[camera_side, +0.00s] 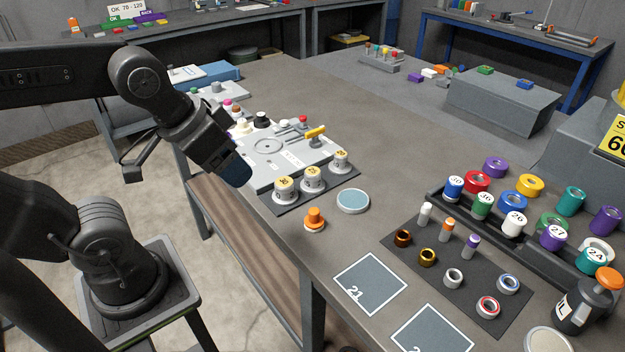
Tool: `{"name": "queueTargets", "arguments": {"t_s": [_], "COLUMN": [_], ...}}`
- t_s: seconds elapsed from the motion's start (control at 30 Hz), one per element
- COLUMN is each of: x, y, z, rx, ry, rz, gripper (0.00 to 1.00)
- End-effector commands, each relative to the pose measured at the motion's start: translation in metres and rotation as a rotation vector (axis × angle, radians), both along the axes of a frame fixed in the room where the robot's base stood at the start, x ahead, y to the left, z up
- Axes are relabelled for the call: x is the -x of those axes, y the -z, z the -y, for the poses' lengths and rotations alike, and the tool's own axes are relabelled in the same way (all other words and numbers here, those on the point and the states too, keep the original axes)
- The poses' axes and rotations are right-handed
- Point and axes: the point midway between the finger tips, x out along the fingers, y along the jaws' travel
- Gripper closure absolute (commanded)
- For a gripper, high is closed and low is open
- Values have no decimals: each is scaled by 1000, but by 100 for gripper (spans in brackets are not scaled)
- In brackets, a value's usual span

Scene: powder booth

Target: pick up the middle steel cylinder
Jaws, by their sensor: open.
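Three steel cylinders with yellow tops stand upright in a slanted row on a dark mat (343,190). The middle steel cylinder (313,181) is between the front-left cylinder (285,192) and the back-right cylinder (340,164). My gripper (238,172) is above the table's left edge, left of the row and apart from all three cylinders. It is open and tilted down to the right. Its fingers are small and dark here, and I see nothing held in it.
An orange knob (315,218) and a round blue-topped disc (353,200) are in front. Coloured rolls (513,202) crowd the right. Bare table lies in the middle back.

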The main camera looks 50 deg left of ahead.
Motion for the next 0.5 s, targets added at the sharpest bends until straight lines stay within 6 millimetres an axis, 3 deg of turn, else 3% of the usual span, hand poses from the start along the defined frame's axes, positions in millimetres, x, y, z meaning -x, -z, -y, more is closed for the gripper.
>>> {"name": "queueTargets", "arguments": {"t_s": [0.13,0.27,0.5], "x": [-5,-26,-101], "y": [-1,-2,11], "z": [-1,-6,-21], "rx": [2,15,33], "ry": [-21,-123,-459], "rz": [-8,-43,-106], "gripper": [30,30,30]}}
